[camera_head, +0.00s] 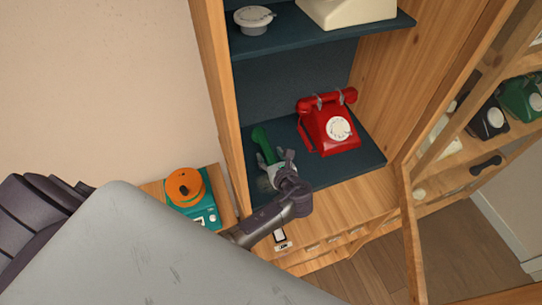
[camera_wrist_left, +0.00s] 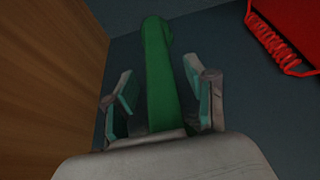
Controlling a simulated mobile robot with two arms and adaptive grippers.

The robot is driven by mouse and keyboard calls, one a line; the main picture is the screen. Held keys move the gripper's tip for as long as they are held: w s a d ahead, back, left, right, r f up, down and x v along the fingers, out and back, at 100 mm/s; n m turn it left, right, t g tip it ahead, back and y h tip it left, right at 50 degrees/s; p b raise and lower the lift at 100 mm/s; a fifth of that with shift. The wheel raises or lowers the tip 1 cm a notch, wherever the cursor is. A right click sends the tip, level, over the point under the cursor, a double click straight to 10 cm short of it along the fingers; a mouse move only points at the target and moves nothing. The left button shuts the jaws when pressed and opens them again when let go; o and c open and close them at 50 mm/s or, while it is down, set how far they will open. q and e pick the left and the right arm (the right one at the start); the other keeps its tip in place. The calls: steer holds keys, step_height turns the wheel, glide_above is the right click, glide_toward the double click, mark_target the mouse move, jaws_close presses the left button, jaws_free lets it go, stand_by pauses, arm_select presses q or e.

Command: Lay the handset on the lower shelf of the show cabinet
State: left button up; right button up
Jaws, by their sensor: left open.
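The green handset (camera_head: 263,144) lies on the dark lower shelf (camera_head: 349,169) of the wooden show cabinet, near its left wall. My left gripper (camera_head: 276,161) reaches in over the shelf at the near end of the handset. In the left wrist view the handset (camera_wrist_left: 161,75) runs between the two open fingers of the gripper (camera_wrist_left: 162,103), with gaps on both sides. The near end of the handset is hidden behind the gripper's body. My right gripper is not in view.
A red dial phone (camera_head: 328,125) stands on the same shelf to the right; its coiled cord (camera_wrist_left: 276,42) shows in the left wrist view. The upper shelf (camera_head: 300,31) is above. A teal phone (camera_head: 196,202) stands outside at left. A glazed door (camera_head: 410,235) stands open at right.

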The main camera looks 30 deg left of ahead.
arm_select(q)
steer(key=b+v, duration=0.1)
steer(key=v, duration=1.1)
steer(key=shift+r, duration=0.15)
